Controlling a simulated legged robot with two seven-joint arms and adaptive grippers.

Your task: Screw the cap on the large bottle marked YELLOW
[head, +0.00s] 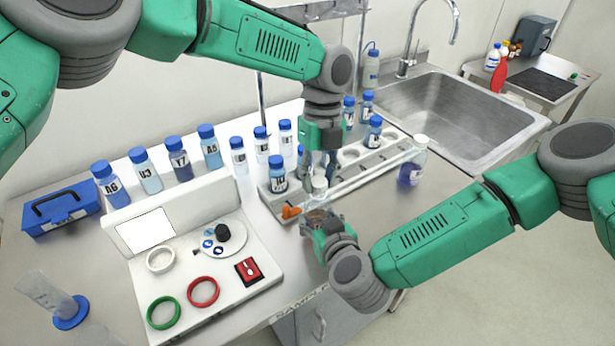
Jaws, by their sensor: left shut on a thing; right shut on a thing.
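My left gripper (320,172) points down from above and is shut on a small white cap (319,184). My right gripper (318,215) reaches in from the lower right, directly below, and is shut on a clear bottle (317,198). The bottle is mostly hidden by the grippers, and no YELLOW marking is readable on it. The cap is right over the bottle's top; I cannot tell whether it is seated on the thread. A large bottle (410,172) with a white cap and purple-blue liquid stands to the right of the rack.
More blue-capped bottles stand behind a white control device (205,270). A blue box (62,207) and measuring cylinder (62,302) are left. A sink (450,110) is behind right.

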